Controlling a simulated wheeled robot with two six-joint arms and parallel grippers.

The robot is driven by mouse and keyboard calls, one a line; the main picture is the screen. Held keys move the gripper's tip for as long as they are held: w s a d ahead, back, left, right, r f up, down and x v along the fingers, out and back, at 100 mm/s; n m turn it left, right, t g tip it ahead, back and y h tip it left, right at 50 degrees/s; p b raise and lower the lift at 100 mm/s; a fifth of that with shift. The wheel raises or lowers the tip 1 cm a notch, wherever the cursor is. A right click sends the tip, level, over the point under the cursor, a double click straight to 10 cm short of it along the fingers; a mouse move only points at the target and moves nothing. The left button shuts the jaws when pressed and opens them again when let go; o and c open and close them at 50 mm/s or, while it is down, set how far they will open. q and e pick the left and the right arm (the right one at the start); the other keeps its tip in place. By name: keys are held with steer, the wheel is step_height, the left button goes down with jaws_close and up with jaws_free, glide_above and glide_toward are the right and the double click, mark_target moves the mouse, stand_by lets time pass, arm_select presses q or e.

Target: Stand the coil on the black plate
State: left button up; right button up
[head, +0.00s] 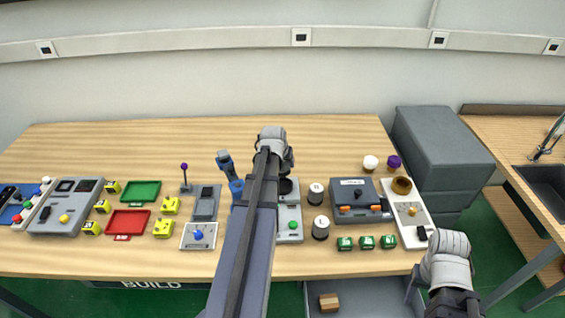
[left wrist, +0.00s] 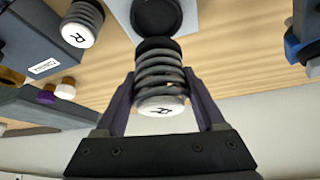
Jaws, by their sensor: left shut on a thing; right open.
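A dark ribbed coil (left wrist: 160,75) with a white cap marked R is held between the fingers of my left gripper (left wrist: 163,100). In the left wrist view its far end overlaps the near edge of the round black plate (left wrist: 157,14); I cannot tell whether they touch. In the head view the black plate (head: 285,187) lies on a pale grey panel (head: 289,212), just in front of my left gripper (head: 287,162); the arm hides part of the panel. My right gripper (head: 412,282) is open at the lower right, in front of the table edge, and only partly visible.
Two white-capped coils (head: 316,194) (head: 321,228) stand just right of the panel. A dark grey device (head: 359,190) is beyond them, with green blocks (head: 366,242) in front. A blue object (head: 228,166) stands close on the left. Bare tabletop lies behind the panel.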

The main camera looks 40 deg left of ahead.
arm_select(q)
steer(key=shift+s, duration=0.1)
steer(key=shift+f+b, duration=0.75)
step_height(320, 180, down, 5)
steer(key=b, duration=0.5)
steer(key=shift+f+b, duration=0.65)
steer(key=shift+b, duration=0.05)
stand_by(1.3)
steer(key=o, duration=1.4)
steer(key=shift+o, duration=0.2)
steer(key=shift+r, duration=0.15)
